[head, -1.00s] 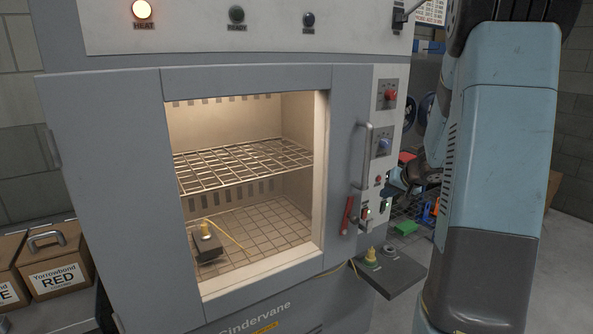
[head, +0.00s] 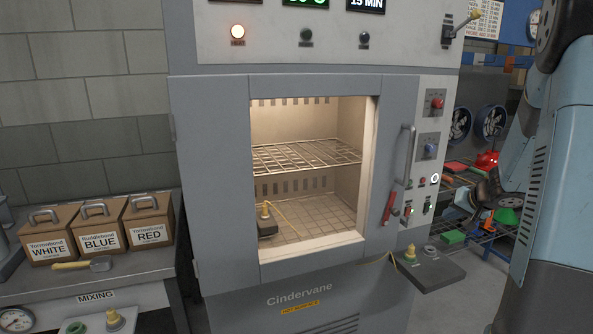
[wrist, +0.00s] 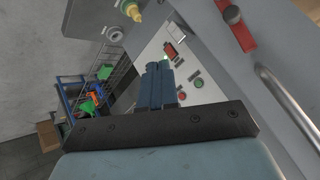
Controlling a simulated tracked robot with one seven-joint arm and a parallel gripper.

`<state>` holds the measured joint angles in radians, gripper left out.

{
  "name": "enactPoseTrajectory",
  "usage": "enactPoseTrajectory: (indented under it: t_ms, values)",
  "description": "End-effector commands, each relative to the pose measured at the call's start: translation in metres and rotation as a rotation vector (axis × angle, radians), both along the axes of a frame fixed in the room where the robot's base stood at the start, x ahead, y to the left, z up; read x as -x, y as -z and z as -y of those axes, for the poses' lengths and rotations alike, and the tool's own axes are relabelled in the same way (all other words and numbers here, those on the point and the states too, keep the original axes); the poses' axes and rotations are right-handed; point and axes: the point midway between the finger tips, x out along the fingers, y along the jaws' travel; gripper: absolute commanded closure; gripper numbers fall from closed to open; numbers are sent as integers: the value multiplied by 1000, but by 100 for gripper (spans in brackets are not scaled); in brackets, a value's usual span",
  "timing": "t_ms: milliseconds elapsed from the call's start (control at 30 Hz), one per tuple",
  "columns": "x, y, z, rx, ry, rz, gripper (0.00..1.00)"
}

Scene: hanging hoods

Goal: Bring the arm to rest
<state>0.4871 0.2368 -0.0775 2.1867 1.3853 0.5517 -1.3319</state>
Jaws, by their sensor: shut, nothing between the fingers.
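My gripper (wrist: 158,70) shows in the wrist view with its two blue-grey fingers side by side, shut and empty. Beyond the fingertips is the oven's control panel (wrist: 192,72) with red and green buttons; I cannot tell whether the fingers touch it. In the head view my arm (head: 565,160) stands large at the right edge, and a darker part of it reaches towards the panel side. The fingertips are not clear there.
The oven (head: 215,180) stands in the middle, its lit chamber showing a wire shelf (head: 305,155). A small side shelf (head: 435,277) juts out at lower right. Boxes labelled WHITE, BLUE and RED (head: 150,220) stand on the left bench. A rack with coloured items (head: 455,236) is behind.

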Motion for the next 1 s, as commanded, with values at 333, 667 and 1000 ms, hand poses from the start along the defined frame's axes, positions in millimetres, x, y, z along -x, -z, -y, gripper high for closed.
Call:
enactPoseTrajectory:
  t_ms: [333,667,1000]
  values:
    - [12,-32,-49,-6,-84,-4,100]
    - [46,-73,-111,2,-194,-30,100]
    - [127,-121,-190,64,-329,-110,100]
